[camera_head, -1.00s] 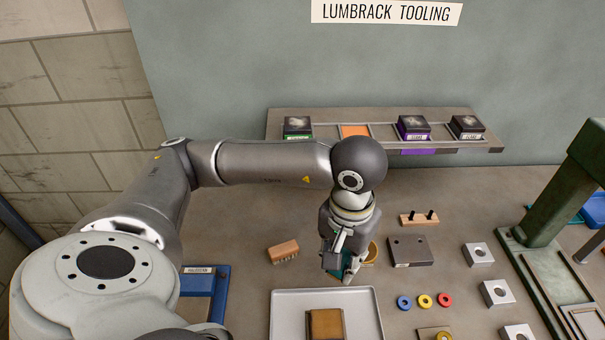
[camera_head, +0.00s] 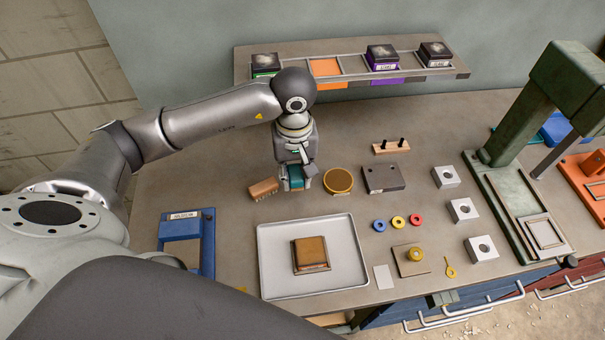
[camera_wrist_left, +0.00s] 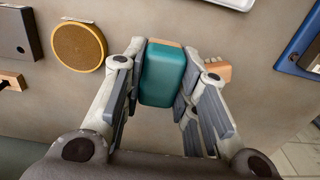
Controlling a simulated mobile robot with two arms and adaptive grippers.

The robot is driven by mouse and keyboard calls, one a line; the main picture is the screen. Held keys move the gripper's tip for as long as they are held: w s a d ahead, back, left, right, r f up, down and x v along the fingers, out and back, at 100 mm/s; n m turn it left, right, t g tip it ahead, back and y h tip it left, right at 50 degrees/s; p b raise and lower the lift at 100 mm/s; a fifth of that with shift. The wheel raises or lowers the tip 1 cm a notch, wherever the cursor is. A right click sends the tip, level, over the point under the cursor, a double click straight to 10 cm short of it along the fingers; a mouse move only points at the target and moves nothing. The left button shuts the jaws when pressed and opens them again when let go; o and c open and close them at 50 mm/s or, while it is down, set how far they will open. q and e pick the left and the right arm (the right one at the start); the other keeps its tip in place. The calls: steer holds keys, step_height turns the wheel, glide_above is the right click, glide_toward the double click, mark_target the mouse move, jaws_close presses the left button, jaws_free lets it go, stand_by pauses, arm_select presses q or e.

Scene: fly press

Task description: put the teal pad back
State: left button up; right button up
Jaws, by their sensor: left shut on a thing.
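The teal pad (camera_wrist_left: 163,75) is a rounded teal block with a tan edge at its far end. My left gripper (camera_head: 293,185) is shut on it, and the fingers (camera_wrist_left: 163,90) sit on both of its sides in the left wrist view. The teal pad (camera_head: 295,178) is partly hidden by the fingers in the head view. The gripper points down between the wooden brush (camera_head: 263,188) and the round yellow-rimmed disc (camera_head: 338,180). I cannot tell whether the pad touches the table. My right gripper is not in view.
A back shelf (camera_head: 353,66) has framed bays; the orange bay (camera_head: 325,67) holds no box, while several others hold dark boxes. A white tray (camera_head: 270,250) with a brown block (camera_head: 311,254) lies in front. A green press (camera_head: 520,130) stands at right.

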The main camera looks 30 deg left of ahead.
arm_select(q)
steer(key=w+f, duration=0.1)
steer(key=f, duration=0.1)
steer(key=w+f+p, duration=0.1)
steer(key=w+f, duration=0.1)
steer(key=shift+w+f, duration=0.1)
steer(key=shift+w, duration=0.05)
step_height(320, 180, down, 3)
steer(key=shift+w+r+p, duration=0.1)
steer(key=shift+p, duration=1.1)
steer(key=shift+a+f, duration=0.1)
steer(key=shift+f, duration=0.15)
steer(key=shift+f, duration=0.1)
steer(key=shift+f+b, duration=0.1)
steer(key=shift+b, duration=0.25)
steer(key=o, duration=1)
